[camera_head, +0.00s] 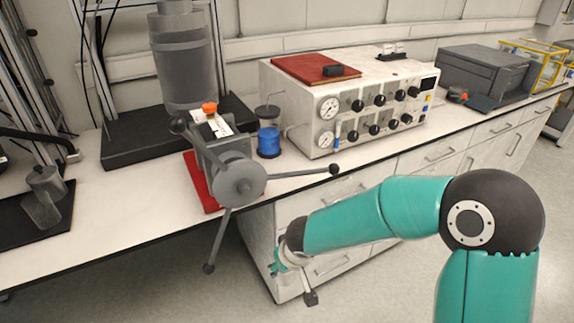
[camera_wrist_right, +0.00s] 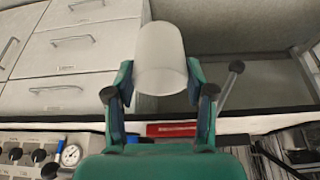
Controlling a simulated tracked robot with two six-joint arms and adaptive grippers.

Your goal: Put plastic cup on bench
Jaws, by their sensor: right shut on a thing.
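A white, translucent plastic cup (camera_wrist_right: 160,58) is between the two fingers of my right gripper (camera_wrist_right: 160,88) in the right wrist view. The gripper is shut on it. In the head view my right arm comes in from the right. Its gripper (camera_head: 284,262) is low in front of the drawers, below the bench edge and mostly hidden behind the arm. I cannot make out the cup there. The white-topped bench (camera_head: 120,205) runs along the wall. My left gripper is not in view.
A three-spoked handwheel (camera_head: 238,183) on a reactor stand juts past the bench edge, just left of my right gripper. A control box (camera_head: 350,105), a blue-based container (camera_head: 268,142) and a dark grey machine (camera_head: 485,72) stand on the bench.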

